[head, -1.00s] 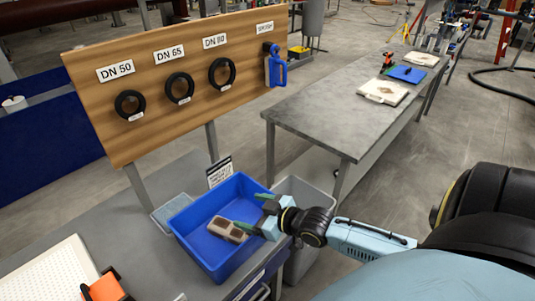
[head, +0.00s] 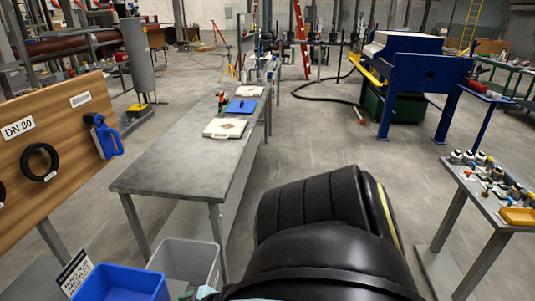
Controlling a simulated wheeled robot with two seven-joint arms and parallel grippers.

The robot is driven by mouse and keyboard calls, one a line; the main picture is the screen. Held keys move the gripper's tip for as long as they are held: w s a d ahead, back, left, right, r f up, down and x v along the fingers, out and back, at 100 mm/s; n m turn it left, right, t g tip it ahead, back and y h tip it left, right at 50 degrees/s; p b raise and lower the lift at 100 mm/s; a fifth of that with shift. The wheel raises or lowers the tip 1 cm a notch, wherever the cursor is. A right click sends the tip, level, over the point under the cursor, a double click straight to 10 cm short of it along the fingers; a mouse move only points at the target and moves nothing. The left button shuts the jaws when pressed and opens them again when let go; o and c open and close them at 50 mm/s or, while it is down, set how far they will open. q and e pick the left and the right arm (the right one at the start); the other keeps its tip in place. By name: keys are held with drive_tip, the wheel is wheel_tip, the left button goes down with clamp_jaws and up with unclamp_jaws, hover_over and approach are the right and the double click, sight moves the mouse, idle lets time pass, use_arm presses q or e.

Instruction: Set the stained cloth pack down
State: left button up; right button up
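A white pack (head: 225,128) with a faint brown mark lies flat near the far half of the long grey table (head: 165,170). A second white pack (head: 249,91) lies farther back on the same table; it is too small to make out any stain. My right arm fills the bottom middle. A small green piece, which looks like a fingertip of my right gripper (head: 186,295), shows at the bottom edge by the grey bin. My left gripper is not in view.
A blue mat (head: 240,106) with tools lies between the packs. The near table half is bare. A blue tray (head: 122,284) and grey bin (head: 187,259) stand in front. A blue press (head: 410,75) and a side table (head: 500,205) with fittings stand right.

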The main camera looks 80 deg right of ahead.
drive_tip(key=s+f+g+h, duration=0.1)
drive_tip(key=s+f+g, duration=0.1)
drive_tip(key=s+f, duration=0.3)
drive_tip(key=s+f+g, duration=0.1)
drive_tip(key=s+f, duration=0.2)
drive_tip(key=f, duration=0.5)
drive_tip(key=s+a+f+g, duration=0.3)
drive_tip(key=s+a+f, duration=0.3)
drive_tip(key=s, duration=0.5)
drive_tip(key=s+a+f+g, duration=0.3)
drive_tip(key=s+a+f, duration=0.3)
drive_tip(key=s+f, duration=0.2)
drive_tip(key=s, duration=0.2)
drive_tip(key=shift+s+g, duration=0.35)
drive_tip(key=shift+g, duration=0.05)
drive_tip(key=shift+a, duration=0.1)
